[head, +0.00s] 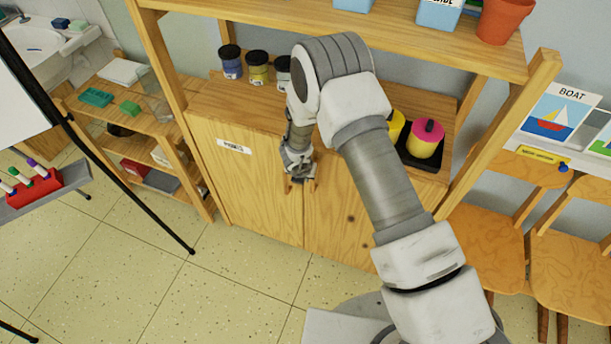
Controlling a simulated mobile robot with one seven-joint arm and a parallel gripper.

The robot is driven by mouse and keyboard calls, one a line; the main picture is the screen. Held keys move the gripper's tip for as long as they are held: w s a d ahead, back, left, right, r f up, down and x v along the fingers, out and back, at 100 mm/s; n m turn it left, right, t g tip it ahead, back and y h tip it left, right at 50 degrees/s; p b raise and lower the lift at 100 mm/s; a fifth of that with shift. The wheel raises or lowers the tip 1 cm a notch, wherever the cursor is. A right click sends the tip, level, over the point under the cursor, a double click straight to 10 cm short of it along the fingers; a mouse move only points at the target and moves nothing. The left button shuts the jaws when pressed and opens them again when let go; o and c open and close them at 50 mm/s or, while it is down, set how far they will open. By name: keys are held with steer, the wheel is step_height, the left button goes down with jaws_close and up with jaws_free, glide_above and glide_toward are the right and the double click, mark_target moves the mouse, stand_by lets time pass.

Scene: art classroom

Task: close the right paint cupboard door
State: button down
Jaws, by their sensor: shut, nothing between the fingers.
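The wooden paint cupboard has two doors below its shelf top. The left door (245,190) carries a white label and looks closed. The right door (342,222) is partly hidden by my arm. Its visible left and lower edges look in line with the left door, with only a thin seam between them. My gripper (301,183) is shut and empty, pointing down in front of the doors near the top of the seam. I cannot tell whether it touches the wood.
Paint jars (257,68) and a black tray (430,162) with pink and yellow pots stand on the cupboard top. An easel (120,180) and a low shelf (150,122) are at left. Wooden chairs (490,235) are at right. Tiled floor (215,285) is clear in front.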

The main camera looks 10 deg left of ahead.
steer(key=shift+w+d+r, duration=0.1)
steer(key=shift+w, duration=0.55)
